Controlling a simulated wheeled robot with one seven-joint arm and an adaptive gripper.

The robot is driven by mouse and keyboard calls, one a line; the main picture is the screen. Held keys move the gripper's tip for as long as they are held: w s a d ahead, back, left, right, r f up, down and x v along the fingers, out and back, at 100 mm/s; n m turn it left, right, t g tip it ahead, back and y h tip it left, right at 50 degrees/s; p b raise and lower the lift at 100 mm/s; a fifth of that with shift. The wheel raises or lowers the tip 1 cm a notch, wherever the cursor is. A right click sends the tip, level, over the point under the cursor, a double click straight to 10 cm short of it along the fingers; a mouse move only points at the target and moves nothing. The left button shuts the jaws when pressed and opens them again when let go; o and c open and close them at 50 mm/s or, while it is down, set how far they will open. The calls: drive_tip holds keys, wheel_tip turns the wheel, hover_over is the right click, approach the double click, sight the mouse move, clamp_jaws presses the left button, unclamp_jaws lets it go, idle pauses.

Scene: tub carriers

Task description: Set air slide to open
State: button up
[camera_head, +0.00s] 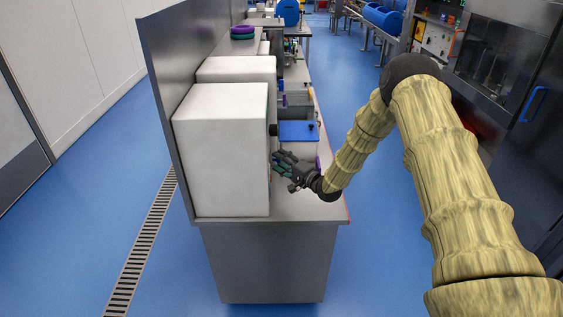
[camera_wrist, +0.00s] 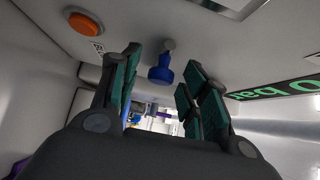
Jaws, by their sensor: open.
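My gripper (camera_head: 279,163) is at the right face of the nearest white cabinet (camera_head: 225,140) in the head view. In the wrist view my gripper (camera_wrist: 160,68) is open and empty, its green-padded fingers apart. A blue knob on a short grey stem (camera_wrist: 160,73) sticks out from the pale panel (camera_wrist: 135,20) and shows between the fingertips, beyond them. It may be the air slide; its label is not readable. I cannot tell how far it is from the fingers. The knob is not seen in the head view.
An orange round button (camera_wrist: 84,24) is left of the knob. A dark display with green "0 bar" (camera_wrist: 280,90) is to its right. A blue-topped box (camera_head: 299,131) and grey bins stand behind my gripper on the bench (camera_head: 305,208). The bench's front right corner is clear.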

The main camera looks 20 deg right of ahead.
clamp_jaws()
drive_tip(key=w+b, duration=0.1)
drive_tip(key=w+d+b, duration=0.1)
drive_tip(key=w+b, duration=0.2)
drive_tip(key=w, duration=0.1)
drive_tip(key=shift+d+r+b, duration=0.15)
drive_tip(key=shift+d+b, duration=0.1)
drive_tip(key=shift+b, duration=0.15)
drive_tip(key=shift+c, duration=0.9)
unclamp_jaws()
drive_tip(key=shift+w, duration=0.1)
drive_tip(key=shift+o, duration=0.9)
drive_tip(key=shift+w, duration=0.1)
drive_tip(key=shift+s, duration=0.2)
